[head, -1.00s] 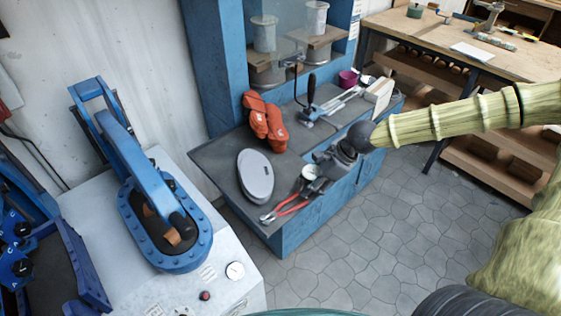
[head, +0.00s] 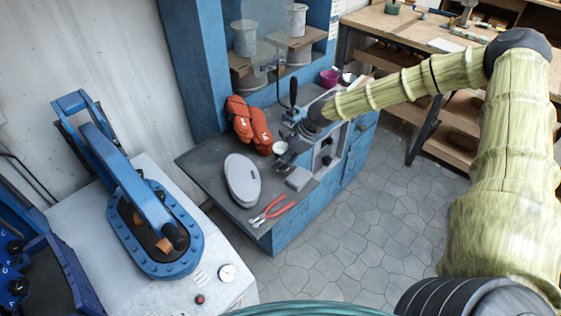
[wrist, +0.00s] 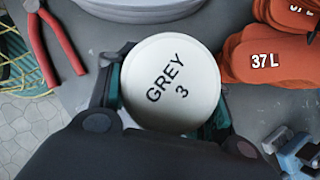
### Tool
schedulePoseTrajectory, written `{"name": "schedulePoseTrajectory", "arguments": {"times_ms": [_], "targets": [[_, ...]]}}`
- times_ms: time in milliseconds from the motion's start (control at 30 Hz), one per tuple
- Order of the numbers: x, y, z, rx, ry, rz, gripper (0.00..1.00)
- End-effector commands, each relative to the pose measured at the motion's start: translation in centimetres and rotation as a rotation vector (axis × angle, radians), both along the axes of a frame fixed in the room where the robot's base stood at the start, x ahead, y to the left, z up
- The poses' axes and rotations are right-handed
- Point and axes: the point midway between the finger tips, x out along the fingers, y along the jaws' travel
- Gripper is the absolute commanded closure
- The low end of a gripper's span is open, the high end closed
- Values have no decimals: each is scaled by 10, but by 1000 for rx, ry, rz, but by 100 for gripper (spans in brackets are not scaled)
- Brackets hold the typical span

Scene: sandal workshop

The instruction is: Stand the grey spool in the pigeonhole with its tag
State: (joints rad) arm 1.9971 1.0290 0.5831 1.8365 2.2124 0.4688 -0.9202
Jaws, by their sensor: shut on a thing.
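A spool with a round white end (wrist: 170,82) marked "GREY 3" is held between the fingers of my gripper (wrist: 165,105) in the wrist view. Its body is mostly hidden below that end. In the head view, my gripper (head: 291,152) is over the grey worktop, with the pale spool end (head: 280,147) just showing. The pigeonholes (head: 290,42) are in the blue cabinet behind, with wooden shelves. Two pale spools, one at left (head: 243,38) and one at right (head: 297,20), stand in them. I cannot read any tag there.
Orange bundles (head: 249,122) lie behind my gripper, close to the cabinet. A grey oval object (head: 242,180) and red pliers (head: 271,212) lie on the worktop's front part. A clamp with a black handle (head: 293,95) and a magenta cup (head: 329,78) stand farther right.

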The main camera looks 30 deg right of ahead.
Motion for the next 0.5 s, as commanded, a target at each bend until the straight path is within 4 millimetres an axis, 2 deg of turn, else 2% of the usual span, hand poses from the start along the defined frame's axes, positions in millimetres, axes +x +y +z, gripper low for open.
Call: {"name": "schedulePoseTrajectory", "arguments": {"times_ms": [233,500], "targets": [[9,0,-3,1,2,1,76],[8,-1,-27,0,3,-1,76]]}}
